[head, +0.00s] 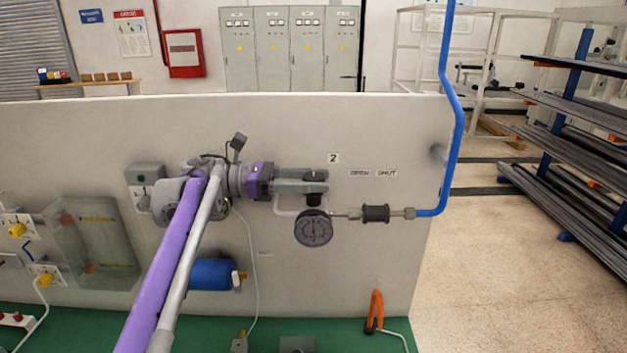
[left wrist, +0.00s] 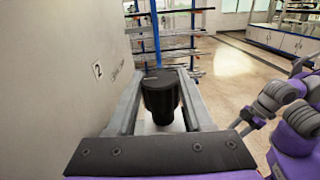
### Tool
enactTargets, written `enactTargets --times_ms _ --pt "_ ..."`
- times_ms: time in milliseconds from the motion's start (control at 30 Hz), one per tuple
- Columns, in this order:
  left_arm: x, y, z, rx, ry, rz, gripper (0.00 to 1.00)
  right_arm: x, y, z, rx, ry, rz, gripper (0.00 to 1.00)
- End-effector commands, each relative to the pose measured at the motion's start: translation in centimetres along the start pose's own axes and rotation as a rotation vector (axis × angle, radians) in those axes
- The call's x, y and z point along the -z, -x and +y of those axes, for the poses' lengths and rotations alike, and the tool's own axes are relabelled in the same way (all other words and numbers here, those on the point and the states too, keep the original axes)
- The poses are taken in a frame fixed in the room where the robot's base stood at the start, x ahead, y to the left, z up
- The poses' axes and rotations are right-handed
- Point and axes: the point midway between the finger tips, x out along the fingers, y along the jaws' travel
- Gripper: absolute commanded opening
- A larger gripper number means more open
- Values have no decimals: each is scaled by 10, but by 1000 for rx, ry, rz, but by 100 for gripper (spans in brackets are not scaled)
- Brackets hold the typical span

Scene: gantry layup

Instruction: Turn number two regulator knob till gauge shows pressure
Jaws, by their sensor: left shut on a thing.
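The black regulator knob (head: 314,198) sits beside the "2" label (head: 333,158) on the grey panel, above the round gauge (head: 313,228). My left gripper (head: 318,181) reaches in from the left and is shut on the knob. In the left wrist view the black knob (left wrist: 160,95) stands between the two grey fingers of my left gripper (left wrist: 162,82). The gauge's face is dark and small, and I cannot read its needle. My right gripper does not show in the head view; only purple and grey links of my own show at the right of the left wrist view.
A black fitting (head: 376,213) joins the gauge line to a blue pipe (head: 459,130) at the panel's right edge. "OPEN" and "SHUT" labels (head: 373,173) are above it. A blue cylinder (head: 212,274) is below my left arm. An orange-handled tool (head: 375,308) stands on the green surface.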

Motion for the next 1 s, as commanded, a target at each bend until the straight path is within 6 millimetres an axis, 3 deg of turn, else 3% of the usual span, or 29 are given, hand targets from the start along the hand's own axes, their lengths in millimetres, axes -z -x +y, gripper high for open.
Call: enactTargets --times_ms 100,133,300,633,1000 --pt "-1 0 0 -1 0 -2 0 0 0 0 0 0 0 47" --pt "-1 0 0 -1 0 -2 55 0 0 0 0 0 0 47" --pt "-1 0 0 -1 0 -1 82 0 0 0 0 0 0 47" --pt "0 4 0 -2 0 -1 82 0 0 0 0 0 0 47" --pt "0 61 1 -3 0 -1 82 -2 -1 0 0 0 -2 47"
